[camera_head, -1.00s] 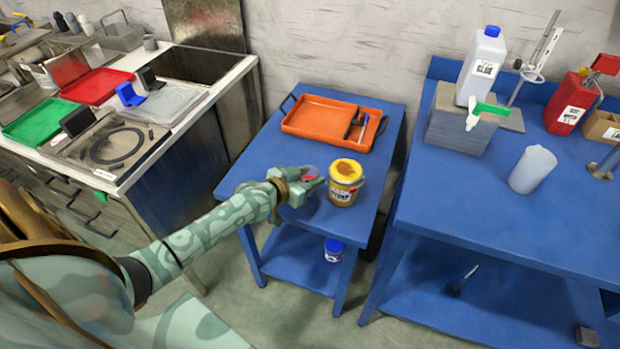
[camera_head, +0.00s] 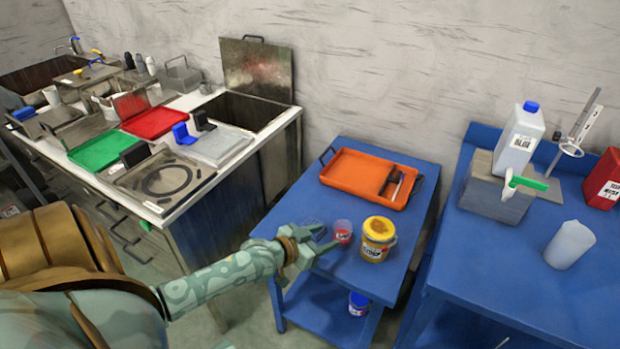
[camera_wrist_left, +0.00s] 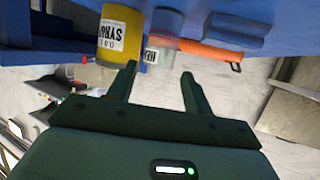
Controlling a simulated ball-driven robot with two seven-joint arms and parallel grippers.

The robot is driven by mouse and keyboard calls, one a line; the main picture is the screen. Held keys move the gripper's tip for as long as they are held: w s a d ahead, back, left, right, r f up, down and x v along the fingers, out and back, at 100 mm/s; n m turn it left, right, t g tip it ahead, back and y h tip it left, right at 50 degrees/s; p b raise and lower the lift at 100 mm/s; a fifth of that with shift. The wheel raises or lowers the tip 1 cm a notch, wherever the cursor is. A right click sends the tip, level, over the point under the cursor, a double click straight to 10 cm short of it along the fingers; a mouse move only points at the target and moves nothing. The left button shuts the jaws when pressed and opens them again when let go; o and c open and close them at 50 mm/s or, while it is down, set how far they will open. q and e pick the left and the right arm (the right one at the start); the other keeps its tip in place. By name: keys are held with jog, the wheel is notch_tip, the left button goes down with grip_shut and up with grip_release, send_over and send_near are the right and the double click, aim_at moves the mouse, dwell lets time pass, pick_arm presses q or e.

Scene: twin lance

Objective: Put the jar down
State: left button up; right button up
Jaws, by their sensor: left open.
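A small clear jar (camera_head: 343,232) with a red label stands upright on the blue cart's top shelf (camera_head: 340,270), just left of a yellow syrup tin (camera_head: 378,240). My left gripper (camera_head: 322,239) is open, with its fingers pointing toward the jar and a small gap between. In the left wrist view, the jar (camera_wrist_left: 160,52) shows beyond the open fingertips (camera_wrist_left: 159,70), beside the yellow tin (camera_wrist_left: 119,35). Nothing is held in the fingers. My right gripper is out of view.
An orange tray (camera_head: 350,168) with dark tools lies at the back of the cart. A blue-lidded tub (camera_head: 358,304) is on the lower shelf. A blue bench (camera_head: 500,255) stands to the right, a sink counter (camera_head: 185,195) to the left.

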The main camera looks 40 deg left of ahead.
pick_arm(q)
jog(key=s+d+m, duration=0.1)
jog(key=s+d, duration=0.5)
jog(key=d, duration=0.4)
jog(key=s+a+f+g+y, duration=0.1)
jog(key=s+f+g, duration=0.2)
jog(key=s+f, duration=0.6)
jog(key=s+f+g, duration=0.3)
jog(key=s+f, duration=0.2)
jog(key=f, duration=0.8)
jog(key=s+f+g, duration=0.3)
jog(key=s+f, duration=0.3)
jog(key=s, duration=0.8)
jog(key=s+f+m+g+y, duration=0.1)
jog(key=s+f+g, duration=0.3)
jog(key=s, duration=1)
jog(key=shift+s+d+f+g+p, duration=0.2)
jog(key=shift+d+f+g+p, duration=0.15)
jog(key=shift+f, duration=0.55)
